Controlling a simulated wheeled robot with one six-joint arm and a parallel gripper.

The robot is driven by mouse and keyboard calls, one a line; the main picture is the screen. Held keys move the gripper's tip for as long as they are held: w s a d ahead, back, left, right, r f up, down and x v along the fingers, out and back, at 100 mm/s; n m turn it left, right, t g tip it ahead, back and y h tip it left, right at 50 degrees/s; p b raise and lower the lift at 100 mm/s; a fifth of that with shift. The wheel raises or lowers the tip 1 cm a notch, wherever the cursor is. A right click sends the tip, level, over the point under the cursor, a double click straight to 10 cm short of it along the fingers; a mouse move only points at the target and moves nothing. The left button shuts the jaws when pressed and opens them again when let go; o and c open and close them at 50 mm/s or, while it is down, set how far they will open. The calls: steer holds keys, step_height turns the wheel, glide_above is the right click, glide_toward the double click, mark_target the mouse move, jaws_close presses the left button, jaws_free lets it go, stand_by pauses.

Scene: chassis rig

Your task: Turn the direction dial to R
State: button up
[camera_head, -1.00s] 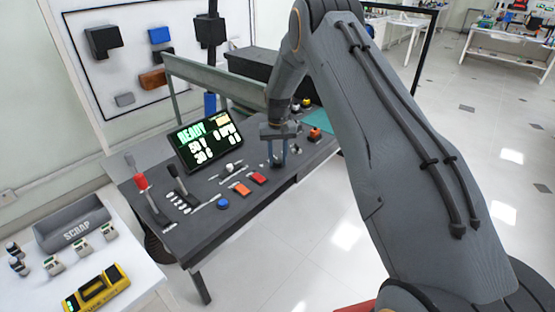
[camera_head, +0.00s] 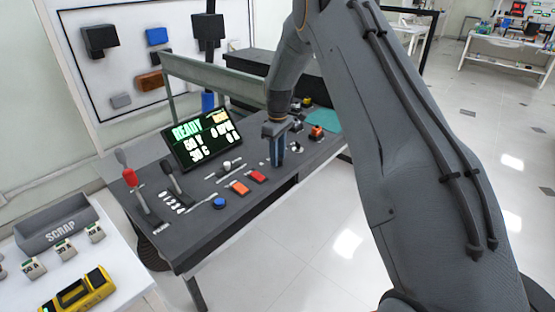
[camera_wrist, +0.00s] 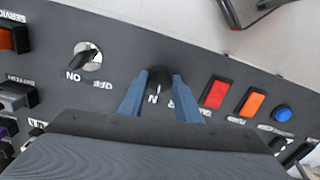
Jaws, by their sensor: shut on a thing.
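The direction dial (camera_wrist: 159,76) is a dark knob on the grey control panel. In the wrist view it sits between the two blue fingers of my gripper (camera_wrist: 160,95), with a letter N on the panel just below it. Other lettering beside the dial is partly covered by the right finger. My gripper is shut on the dial. In the head view my gripper (camera_head: 276,150) points down at the panel near its front edge, and the dial is hidden behind the fingers.
Red (camera_wrist: 215,93) and orange (camera_wrist: 252,102) buttons and a blue button (camera_wrist: 282,114) lie to the right in the wrist view. An ON/OFF switch (camera_wrist: 88,58) is to the left. A screen reading READY (camera_head: 202,139) and levers (camera_head: 130,178) stand on the panel.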

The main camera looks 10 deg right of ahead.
steer(key=n+b, duration=0.1)
steer(key=n, duration=0.2)
steer(key=shift+n, duration=0.3)
steer(key=shift+n+b, duration=0.6)
steer(key=shift+n, duration=1.2)
steer(key=o, duration=1.1)
steer(key=shift+c, duration=0.2)
steer(key=shift+r, duration=0.1)
step_height(320, 180, up, 8)
steer(key=shift+d+f+b, duration=0.1)
steer(key=shift+f+b, duration=0.1)
steer(key=shift+b, duration=0.75)
